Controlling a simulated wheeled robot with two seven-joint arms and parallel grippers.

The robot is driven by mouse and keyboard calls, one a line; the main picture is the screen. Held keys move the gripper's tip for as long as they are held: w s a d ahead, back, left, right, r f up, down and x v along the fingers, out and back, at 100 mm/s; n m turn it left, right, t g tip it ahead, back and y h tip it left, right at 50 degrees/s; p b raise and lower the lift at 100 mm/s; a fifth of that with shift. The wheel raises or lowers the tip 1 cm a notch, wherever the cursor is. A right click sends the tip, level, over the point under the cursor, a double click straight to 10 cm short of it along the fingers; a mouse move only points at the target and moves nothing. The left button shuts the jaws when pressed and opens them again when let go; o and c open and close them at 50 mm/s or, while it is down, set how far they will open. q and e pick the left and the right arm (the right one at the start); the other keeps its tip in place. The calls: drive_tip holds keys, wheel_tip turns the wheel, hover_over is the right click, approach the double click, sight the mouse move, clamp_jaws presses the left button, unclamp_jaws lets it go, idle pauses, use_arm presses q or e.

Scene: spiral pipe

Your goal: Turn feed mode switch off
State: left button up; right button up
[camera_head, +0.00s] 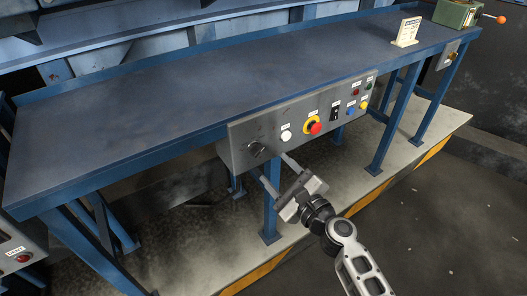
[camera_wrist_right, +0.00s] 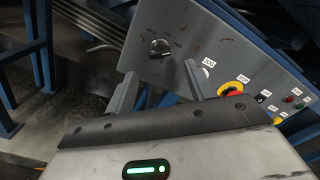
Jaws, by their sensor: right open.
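The grey control panel (camera_head: 240,140) hangs on the front edge of the blue bench. A dark rotary switch (camera_head: 257,149) sits at its left end; it also shows in the right wrist view (camera_wrist_right: 159,47), above and between my fingers. I take it as the feed mode switch; its label is too small to read. My right gripper (camera_head: 275,172) is open and empty, just in front of the panel and below right of the switch. Its two fingers show in the right wrist view (camera_wrist_right: 160,85), apart from the switch. My left gripper is not in view.
Right of the switch are a white button (camera_head: 286,135), a red emergency stop (camera_head: 315,128) on yellow, and several small coloured buttons. A sign (camera_head: 407,31) and green device (camera_head: 457,13) stand on the bench (camera_head: 150,125). Blue legs stand below. The bench top is mostly clear.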

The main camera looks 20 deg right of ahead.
sight(259, 153)
drive_tip(key=x, duration=0.6)
drive_tip(key=shift+w, duration=0.2)
drive_tip(key=shift+f, duration=0.1)
drive_tip(key=c, duration=1)
